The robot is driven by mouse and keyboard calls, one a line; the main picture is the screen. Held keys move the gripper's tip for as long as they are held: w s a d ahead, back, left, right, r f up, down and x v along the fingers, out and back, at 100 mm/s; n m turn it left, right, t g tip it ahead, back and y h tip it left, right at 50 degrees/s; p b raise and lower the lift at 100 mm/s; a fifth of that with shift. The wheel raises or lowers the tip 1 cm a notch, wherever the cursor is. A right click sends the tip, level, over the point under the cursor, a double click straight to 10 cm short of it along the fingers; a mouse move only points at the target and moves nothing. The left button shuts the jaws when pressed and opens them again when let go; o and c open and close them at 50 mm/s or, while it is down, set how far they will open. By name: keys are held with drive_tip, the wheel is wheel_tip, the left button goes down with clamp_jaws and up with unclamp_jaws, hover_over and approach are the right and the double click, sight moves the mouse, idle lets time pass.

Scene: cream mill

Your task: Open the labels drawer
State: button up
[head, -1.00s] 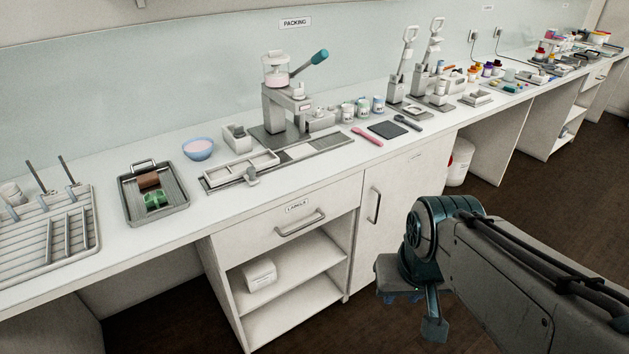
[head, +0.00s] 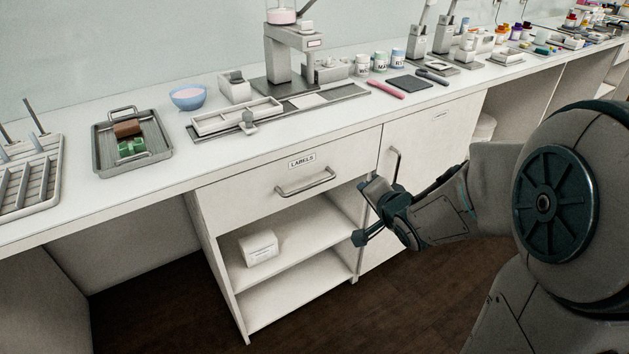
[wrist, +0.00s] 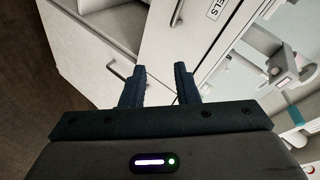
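The labels drawer (head: 240,193) is a white front under the counter with a LABELS tag (head: 302,160) and a grey bar handle (head: 305,182). It looks closed, its front level with the cabinet. My gripper (head: 361,212) is in front of the cabinet, right of and below the drawer handle, apart from it. In the wrist view my two dark fingers (wrist: 160,84) are spread with nothing between them.
A cupboard door (head: 432,140) with an upright handle (head: 396,166) is right of the drawer. Open shelves (head: 300,285) below hold a white box (head: 259,248). The counter bears a tray (head: 160,160), a blue bowl (head: 188,98) and a press (head: 290,60). Floor in front is clear.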

sight(314, 185)
drive_tip(key=w+a+f+m+y+b, duration=0.1)
drive_tip(key=w+a+f+b, duration=0.1)
drive_tip(key=w+a, duration=0.2)
drive_tip(key=w+a+f+y+b, duration=0.2)
drive_tip(key=w+a+f, duration=0.1)
drive_tip(key=w+a, duration=0.1)
drive_tip(key=w+a+f+m+t+y+b, duration=0.1)
drive_tip(key=w+a+f+y+b, duration=0.1)
drive_tip(key=w+a+b, duration=0.1)
drive_tip(key=shift+w+a+f+m, duration=0.15)
drive_tip(key=shift+w+a, duration=0.15)
drive_tip(key=shift+a, duration=0.2)
drive_tip(key=shift+w+a+f+m, duration=0.15)
drive_tip(key=shift+w+a, duration=0.15)
drive_tip(key=shift+a, duration=0.15)
drive_tip(key=shift+r, duration=0.1)
clamp_jaws()
